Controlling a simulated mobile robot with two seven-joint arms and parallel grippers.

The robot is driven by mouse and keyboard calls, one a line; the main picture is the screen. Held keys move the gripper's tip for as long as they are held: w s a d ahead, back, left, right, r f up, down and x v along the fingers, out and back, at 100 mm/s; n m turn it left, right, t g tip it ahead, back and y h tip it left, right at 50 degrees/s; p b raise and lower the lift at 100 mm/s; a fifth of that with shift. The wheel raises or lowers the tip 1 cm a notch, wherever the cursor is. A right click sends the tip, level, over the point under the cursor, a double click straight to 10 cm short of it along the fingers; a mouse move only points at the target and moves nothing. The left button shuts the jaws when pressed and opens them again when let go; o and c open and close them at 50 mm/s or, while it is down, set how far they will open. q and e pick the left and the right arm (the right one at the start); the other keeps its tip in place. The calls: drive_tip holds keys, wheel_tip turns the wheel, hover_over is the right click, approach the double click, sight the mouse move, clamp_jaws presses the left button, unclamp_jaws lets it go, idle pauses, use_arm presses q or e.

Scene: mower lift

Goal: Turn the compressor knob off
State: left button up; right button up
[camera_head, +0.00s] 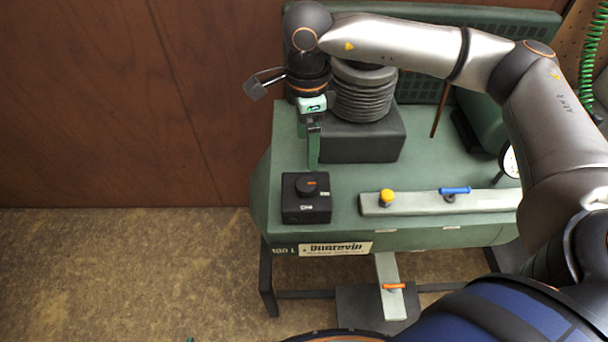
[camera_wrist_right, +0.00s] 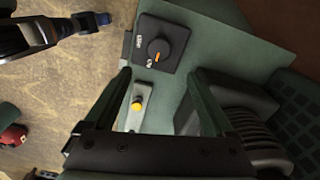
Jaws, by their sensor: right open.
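The compressor (camera_head: 430,150) is a green tank on dark legs. A black control box (camera_head: 290,213) sits at its front left corner, with a round black knob (camera_head: 306,187) on top. The knob also shows in the right wrist view (camera_wrist_right: 158,50), with an orange mark toward the lower of two small white labels. I cannot read the labels surely. My right gripper (camera_head: 313,160) points down behind the box, apart from the knob. In the right wrist view its two fingers (camera_wrist_right: 160,88) are spread and nothing is between them.
A ribbed black motor (camera_head: 363,92) stands right behind the gripper. A yellow knob (camera_head: 387,197) and blue-handled valve (camera_head: 455,191) sit on a pale bar to the right. An orange-handled lever (camera_head: 394,286) is below. A wooden wall (camera_head: 100,100) is at left.

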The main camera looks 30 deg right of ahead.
sight(306, 183)
wheel_tip(306, 183, down, 12)
drive_tip(key=shift+r+p, duration=0.1)
drive_tip(key=shift+p, duration=0.7)
drive_tip(key=shift+c, duration=0.3)
drive_tip(key=c, duration=1.3)
